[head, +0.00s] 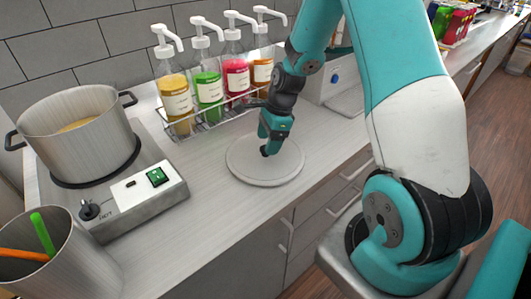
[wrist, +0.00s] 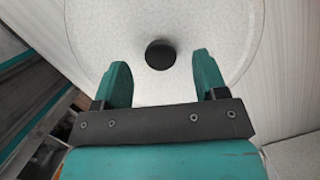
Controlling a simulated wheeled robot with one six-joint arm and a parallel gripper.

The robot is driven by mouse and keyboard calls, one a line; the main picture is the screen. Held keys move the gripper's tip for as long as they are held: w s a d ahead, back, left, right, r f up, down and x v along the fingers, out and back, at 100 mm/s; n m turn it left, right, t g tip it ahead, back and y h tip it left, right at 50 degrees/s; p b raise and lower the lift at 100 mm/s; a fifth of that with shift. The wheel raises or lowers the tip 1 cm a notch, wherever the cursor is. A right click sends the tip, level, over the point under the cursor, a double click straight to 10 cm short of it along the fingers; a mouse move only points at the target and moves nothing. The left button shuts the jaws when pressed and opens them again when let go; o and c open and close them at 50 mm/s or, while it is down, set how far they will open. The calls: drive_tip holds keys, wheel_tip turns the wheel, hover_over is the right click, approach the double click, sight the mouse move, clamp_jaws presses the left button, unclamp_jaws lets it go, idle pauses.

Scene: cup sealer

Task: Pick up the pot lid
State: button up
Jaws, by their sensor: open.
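The pot lid (head: 262,170) is a pale round disc lying flat on the counter, to the right of the hot plate. Its black knob shows in the wrist view (wrist: 160,54), in the middle of the pale lid (wrist: 215,30). My gripper (head: 268,150) hangs over the lid, pointing down. In the wrist view my gripper's two teal fingers (wrist: 160,75) are apart, with the knob showing in line with the gap between them. The gripper is empty. In the head view the gripper hides most of the knob. The steel pot (head: 85,135) stands uncovered on the hot plate.
The hot plate (head: 120,195) has a green switch and a black dial. A rack (head: 215,115) of several pump bottles stands behind the lid. A metal container (head: 65,265) with coloured sticks is at front left. The counter (head: 200,215) around the lid is clear.

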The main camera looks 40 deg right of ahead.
drive_tip(key=shift+x, duration=1.25)
drive_tip(key=c, duration=1.1)
drive_tip(key=shift+r, duration=0.15)
wheel_tip(320, 180, up, 20)
drive_tip(key=b, duration=0.1)
drive_tip(key=shift+b, duration=0.4)
drive_tip(key=shift+d, duration=0.15)
